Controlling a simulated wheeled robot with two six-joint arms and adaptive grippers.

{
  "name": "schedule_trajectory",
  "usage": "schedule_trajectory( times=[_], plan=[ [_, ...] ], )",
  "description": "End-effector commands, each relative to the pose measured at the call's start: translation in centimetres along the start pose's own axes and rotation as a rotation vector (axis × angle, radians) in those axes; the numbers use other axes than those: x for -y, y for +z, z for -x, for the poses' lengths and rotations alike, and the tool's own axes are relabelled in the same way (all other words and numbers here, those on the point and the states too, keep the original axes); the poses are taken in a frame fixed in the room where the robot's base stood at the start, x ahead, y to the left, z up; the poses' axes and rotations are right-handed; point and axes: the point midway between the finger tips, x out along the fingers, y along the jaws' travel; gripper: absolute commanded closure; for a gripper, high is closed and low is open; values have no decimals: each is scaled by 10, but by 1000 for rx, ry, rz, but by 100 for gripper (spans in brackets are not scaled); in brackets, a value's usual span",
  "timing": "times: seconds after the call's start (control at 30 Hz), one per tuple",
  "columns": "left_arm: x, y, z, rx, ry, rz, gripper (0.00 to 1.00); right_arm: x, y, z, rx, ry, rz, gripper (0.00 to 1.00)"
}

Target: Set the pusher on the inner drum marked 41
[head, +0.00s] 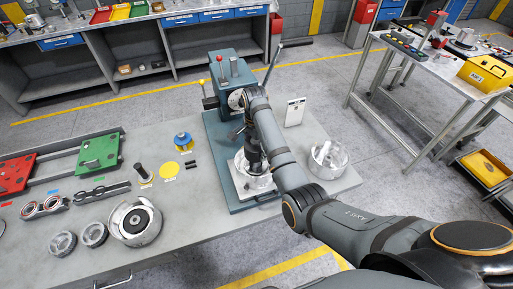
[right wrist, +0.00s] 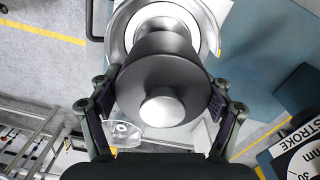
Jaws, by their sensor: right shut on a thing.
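My right gripper (head: 253,163) is shut on the pusher, a dark grey stepped cylinder (right wrist: 135,90) with a bright metal end. In the right wrist view the gripper's fingers (right wrist: 162,100) clasp it from both sides. A silver drum (head: 258,184) stands on the base of the teal press (head: 223,140), beneath the gripper; its rim shows behind the pusher in the right wrist view (right wrist: 120,27). The pusher appears lined up over this drum; I cannot tell whether they touch. Another silver drum (head: 328,158) stands right of the press. No 41 marking is readable. My left gripper is out of view.
The press's levers and head rise close to my right arm. A white card (head: 295,112) stands behind. On the bench's left are a large drum assembly (head: 135,222), a yellow disc (head: 169,170), a blue-topped part (head: 183,140) and red and green plates (head: 98,151).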

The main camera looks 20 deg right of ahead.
Motion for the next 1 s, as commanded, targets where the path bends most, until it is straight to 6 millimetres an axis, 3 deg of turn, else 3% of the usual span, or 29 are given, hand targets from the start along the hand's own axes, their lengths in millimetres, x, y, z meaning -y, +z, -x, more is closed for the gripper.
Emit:
schedule_trajectory(
  times=[0.4,0.67,1.0],
  plan=[
    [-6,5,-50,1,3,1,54,1,0,-46,-1,-2,0,73],
    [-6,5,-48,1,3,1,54,1,0,-59,-1,-1,0,73],
    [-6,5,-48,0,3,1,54,1,-1,-60,-1,-1,0,73]
  ],
)
